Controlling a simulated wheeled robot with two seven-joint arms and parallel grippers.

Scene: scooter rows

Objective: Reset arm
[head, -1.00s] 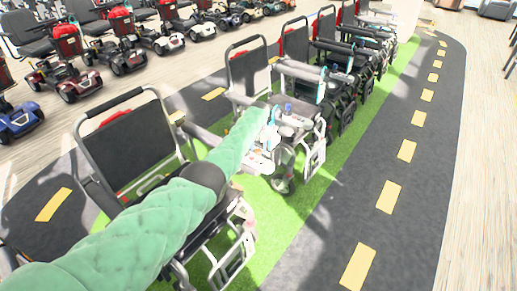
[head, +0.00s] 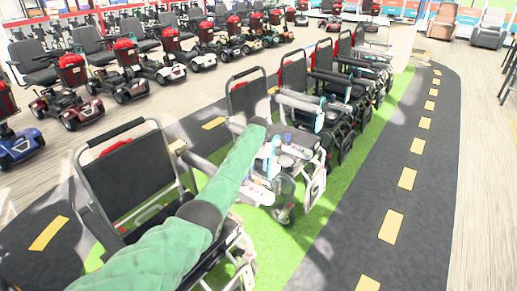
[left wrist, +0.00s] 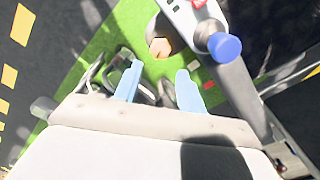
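My left arm, in a green quilted sleeve, reaches in from the bottom left in the head view, over a row of folding power wheelchairs. My left gripper (head: 270,160) is beside the second wheelchair (head: 247,98), near its armrest and control. In the left wrist view its two light blue fingers (left wrist: 158,86) stand apart with no object held between them. A blue-topped control knob (left wrist: 225,46) is close to the right of the fingers. Whether the gripper touches the chair cannot be told. My right gripper is in neither view.
The nearest wheelchair (head: 130,175) stands close under my left arm. More wheelchairs (head: 330,85) stand behind on the green strip (head: 345,205). Mobility scooters (head: 120,75) line the left. The dark lane (head: 370,225) with yellow dashes on the right is clear.

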